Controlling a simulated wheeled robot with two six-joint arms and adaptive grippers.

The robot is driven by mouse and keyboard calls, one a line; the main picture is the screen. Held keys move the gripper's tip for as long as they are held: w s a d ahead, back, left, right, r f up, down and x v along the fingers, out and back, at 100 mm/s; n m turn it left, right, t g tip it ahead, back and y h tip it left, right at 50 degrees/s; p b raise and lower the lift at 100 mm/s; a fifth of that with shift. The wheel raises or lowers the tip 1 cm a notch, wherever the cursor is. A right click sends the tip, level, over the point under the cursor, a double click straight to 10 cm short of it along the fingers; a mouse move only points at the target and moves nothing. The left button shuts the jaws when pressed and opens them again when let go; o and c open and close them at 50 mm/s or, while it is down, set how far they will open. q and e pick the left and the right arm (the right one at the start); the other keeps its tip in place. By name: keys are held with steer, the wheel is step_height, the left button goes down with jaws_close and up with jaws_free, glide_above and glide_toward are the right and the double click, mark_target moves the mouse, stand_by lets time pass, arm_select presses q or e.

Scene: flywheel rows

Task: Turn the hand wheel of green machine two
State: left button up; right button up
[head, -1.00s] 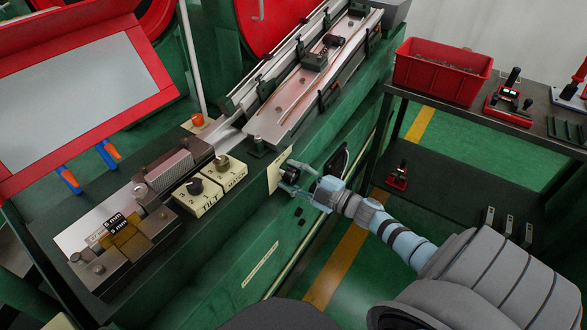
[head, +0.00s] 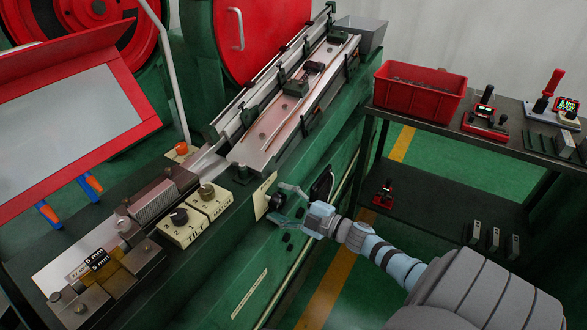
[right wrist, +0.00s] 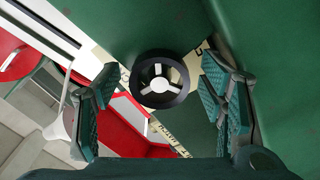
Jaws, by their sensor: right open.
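The hand wheel (head: 276,201) is a small dark wheel on a pale label plate (head: 261,200) on the green machine's side (head: 235,262). In the right wrist view, the wheel (right wrist: 160,80) shows as a black ring with pale spokes, centred between the fingers. My right gripper (head: 284,205) is open at the wheel, one finger above and one below it in the head view. The right wrist view shows the gripper (right wrist: 160,88) with a gap on each side of the wheel. I cannot tell how deep the wheel sits between the fingers. My left gripper is out of view.
A dark side table (head: 400,110) at the right bears a red bin (head: 420,90) and small devices (head: 485,120). Green floor (head: 440,160) with a yellow stripe lies between.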

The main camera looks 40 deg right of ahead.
steer(key=v, duration=1.1)
